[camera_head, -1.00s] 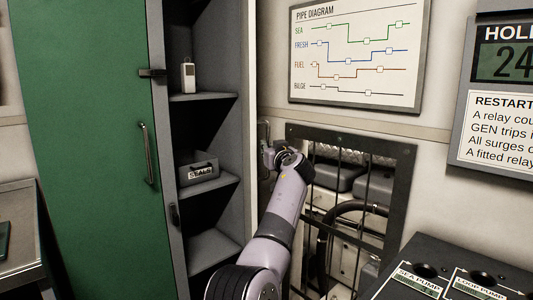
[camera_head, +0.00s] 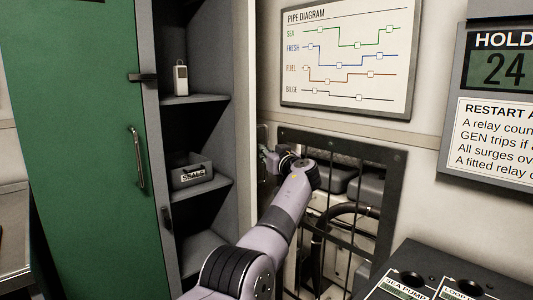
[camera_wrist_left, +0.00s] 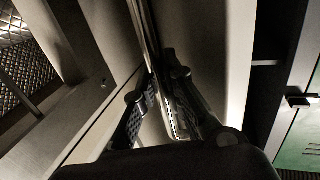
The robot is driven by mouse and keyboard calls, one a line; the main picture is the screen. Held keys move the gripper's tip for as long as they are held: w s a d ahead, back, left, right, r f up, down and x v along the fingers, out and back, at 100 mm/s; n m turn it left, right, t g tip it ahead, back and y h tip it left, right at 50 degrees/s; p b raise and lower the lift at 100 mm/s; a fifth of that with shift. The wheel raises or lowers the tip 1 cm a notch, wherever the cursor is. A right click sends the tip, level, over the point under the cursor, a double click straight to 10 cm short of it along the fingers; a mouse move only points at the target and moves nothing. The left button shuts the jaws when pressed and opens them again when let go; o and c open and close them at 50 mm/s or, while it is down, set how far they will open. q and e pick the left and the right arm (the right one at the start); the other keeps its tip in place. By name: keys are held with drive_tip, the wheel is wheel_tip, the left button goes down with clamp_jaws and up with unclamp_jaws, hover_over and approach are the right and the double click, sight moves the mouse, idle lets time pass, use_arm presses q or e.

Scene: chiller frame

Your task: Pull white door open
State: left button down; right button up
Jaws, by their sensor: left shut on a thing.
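A pale white panel (camera_head: 245,80), which looks like the white door, shows as a narrow upright strip between the open locker and a barred dark frame. My left gripper (camera_head: 270,162) is at its lower right, its fingers partly hidden behind my wrist in the head view. In the left wrist view the gripper (camera_wrist_left: 165,105) is shut around a slim upright metal handle (camera_wrist_left: 150,45), with the pale panel (camera_wrist_left: 225,60) close beside it. How far the door stands from its frame I cannot tell. My right gripper is in no view.
A green door (camera_head: 75,130) with a metal handle stands left of the shelved locker (camera_head: 205,140). The dark barred frame (camera_head: 385,200) with pipes behind it is right of my gripper. A pump panel (camera_head: 430,280) juts in at lower right.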

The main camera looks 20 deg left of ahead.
use_arm(q)
drive_tip(key=c, duration=1.9)
unclamp_jaws()
drive_tip(key=shift+d+f, duration=0.15)
drive_tip(key=shift+v, duration=6)
drive_tip(key=shift+c, duration=0.6)
